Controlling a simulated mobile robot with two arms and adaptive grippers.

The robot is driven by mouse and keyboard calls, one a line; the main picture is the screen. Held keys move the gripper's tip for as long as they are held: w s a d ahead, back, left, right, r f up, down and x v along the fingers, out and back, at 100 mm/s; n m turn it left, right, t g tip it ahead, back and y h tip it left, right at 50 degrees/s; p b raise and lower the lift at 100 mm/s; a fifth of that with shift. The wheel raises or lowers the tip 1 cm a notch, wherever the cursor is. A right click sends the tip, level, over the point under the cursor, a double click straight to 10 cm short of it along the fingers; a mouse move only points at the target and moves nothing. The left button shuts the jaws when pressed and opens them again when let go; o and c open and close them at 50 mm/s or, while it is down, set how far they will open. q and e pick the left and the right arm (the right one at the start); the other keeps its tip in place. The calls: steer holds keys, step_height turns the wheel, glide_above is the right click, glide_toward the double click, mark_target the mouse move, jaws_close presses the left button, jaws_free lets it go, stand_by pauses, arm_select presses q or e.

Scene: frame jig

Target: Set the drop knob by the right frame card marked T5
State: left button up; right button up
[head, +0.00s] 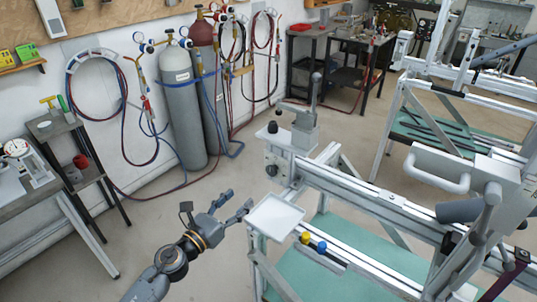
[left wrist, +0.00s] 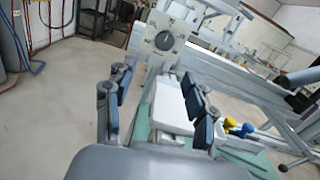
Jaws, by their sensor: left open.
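The frame jig (head: 350,197) stands on the right as a long pale rail on legs. A round dark knob (head: 271,170) sits on the pale block at its near left end; it faces me in the left wrist view (left wrist: 165,40). I cannot tell whether this is the drop knob, and its setting is too small to read. No card marked T5 is legible. My left gripper (head: 239,203) is open and empty, left of the jig end, below the knob. Its spread fingers also show in the left wrist view (left wrist: 155,80). My right gripper is not in view.
A white tray (head: 275,217) juts from the jig's end close to my left fingers. A yellow knob (head: 305,238) and a blue knob (head: 321,247) stand beside it. Gas cylinders (head: 182,110) and hoses line the wall. The floor left of the jig is clear.

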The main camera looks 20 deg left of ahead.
mark_target(270, 172)
arm_select(q)
steer(key=shift+m+h, duration=0.3)
steer(key=shift+m, duration=0.4)
steer(key=p+x, duration=0.1)
steer(key=x, duration=1.3)
steer(key=shift+d+f+p, duration=0.15)
steer(key=shift+d+p, duration=0.05)
steer(key=shift+p, duration=0.2)
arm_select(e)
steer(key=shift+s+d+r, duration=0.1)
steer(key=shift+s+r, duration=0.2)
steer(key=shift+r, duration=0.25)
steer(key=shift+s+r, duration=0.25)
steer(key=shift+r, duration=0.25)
arm_select(q)
steer(key=shift+c, duration=0.2)
steer(key=c, duration=1.1)
